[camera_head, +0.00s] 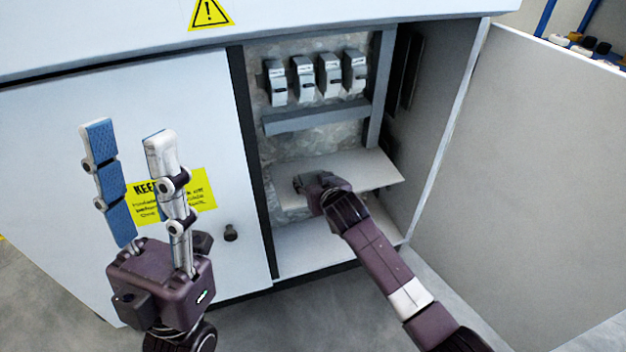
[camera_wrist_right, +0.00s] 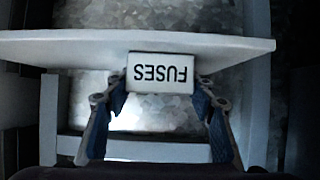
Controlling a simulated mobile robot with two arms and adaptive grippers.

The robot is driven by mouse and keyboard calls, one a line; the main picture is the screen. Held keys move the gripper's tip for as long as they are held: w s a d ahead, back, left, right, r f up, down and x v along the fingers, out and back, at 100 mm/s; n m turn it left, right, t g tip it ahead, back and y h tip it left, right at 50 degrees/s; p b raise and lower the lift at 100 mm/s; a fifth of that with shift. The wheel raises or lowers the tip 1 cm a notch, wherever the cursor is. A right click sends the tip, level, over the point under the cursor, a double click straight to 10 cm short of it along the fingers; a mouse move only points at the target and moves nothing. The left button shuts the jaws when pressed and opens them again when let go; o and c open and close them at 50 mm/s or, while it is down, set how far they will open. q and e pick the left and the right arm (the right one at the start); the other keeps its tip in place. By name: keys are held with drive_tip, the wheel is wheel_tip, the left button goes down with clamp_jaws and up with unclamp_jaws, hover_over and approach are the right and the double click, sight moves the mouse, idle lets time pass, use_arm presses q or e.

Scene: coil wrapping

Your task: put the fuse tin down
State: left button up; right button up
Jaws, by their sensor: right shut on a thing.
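The fuse tin (camera_wrist_right: 162,73) is a small white box with "FUSES" in black, upside down in the right wrist view. My right gripper (camera_wrist_right: 162,88) is shut on it, with a blue-padded finger at each side. In that view the tin overlaps the edge of a pale shelf (camera_wrist_right: 60,46); I cannot tell whether it touches it. In the head view my right gripper (camera_head: 308,184) is inside the open cabinet at the middle shelf (camera_head: 365,168), and its arm hides the tin. My left gripper (camera_head: 128,135) is open and empty in front of the closed door.
Several grey fuse holders (camera_head: 316,78) sit on a rail above the shelf. A lower shelf (camera_head: 310,248) lies beneath. The open cabinet door (camera_head: 520,180) stands at the right. The closed left door (camera_head: 60,150) carries a yellow sign (camera_head: 200,190) and a black knob (camera_head: 230,232).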

drive_tip(key=o, duration=1.3)
